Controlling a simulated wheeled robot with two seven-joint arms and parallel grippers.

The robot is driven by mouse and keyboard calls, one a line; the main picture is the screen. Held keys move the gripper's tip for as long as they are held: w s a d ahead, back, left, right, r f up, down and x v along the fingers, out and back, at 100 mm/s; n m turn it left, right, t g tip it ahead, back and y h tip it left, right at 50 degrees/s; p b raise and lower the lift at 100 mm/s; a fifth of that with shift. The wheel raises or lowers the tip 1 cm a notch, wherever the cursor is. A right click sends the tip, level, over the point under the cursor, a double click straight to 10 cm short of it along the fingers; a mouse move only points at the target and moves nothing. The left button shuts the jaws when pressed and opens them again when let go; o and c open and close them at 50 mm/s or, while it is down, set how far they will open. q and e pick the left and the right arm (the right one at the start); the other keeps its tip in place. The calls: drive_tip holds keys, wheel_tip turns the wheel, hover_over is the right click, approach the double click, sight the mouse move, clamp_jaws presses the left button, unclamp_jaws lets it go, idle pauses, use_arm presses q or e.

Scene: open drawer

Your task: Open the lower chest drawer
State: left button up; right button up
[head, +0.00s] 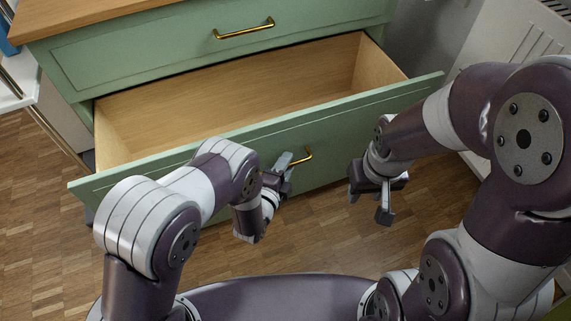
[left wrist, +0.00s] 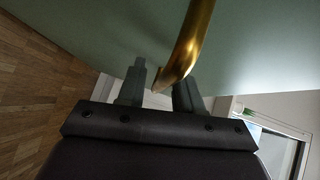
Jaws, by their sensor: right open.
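The lower chest drawer (head: 240,110) is green outside with a bare wooden inside, and it stands pulled well out and empty. Its brass handle (head: 301,157) is on the front panel, partly hidden by my left gripper (head: 287,165). In the left wrist view the handle (left wrist: 189,45) comes down between the two fingers of my left gripper (left wrist: 160,88), which stand apart with a gap around it. My right gripper (head: 384,208) is open and empty, in front of the drawer's right part and clear of it.
The upper drawer (head: 200,45) is shut, with its own brass handle (head: 244,30). A white radiator (head: 515,45) stands at the right. The wooden floor (head: 40,225) is clear in front and at the left.

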use_arm(q)
drive_tip(key=shift+s+r, duration=0.1)
drive_tip(key=shift+s, duration=0.05)
drive_tip(key=p+v, duration=0.5)
drive_tip(key=v, duration=0.7)
drive_tip(key=shift+s, duration=0.15)
drive_tip(key=shift+a, duration=0.15)
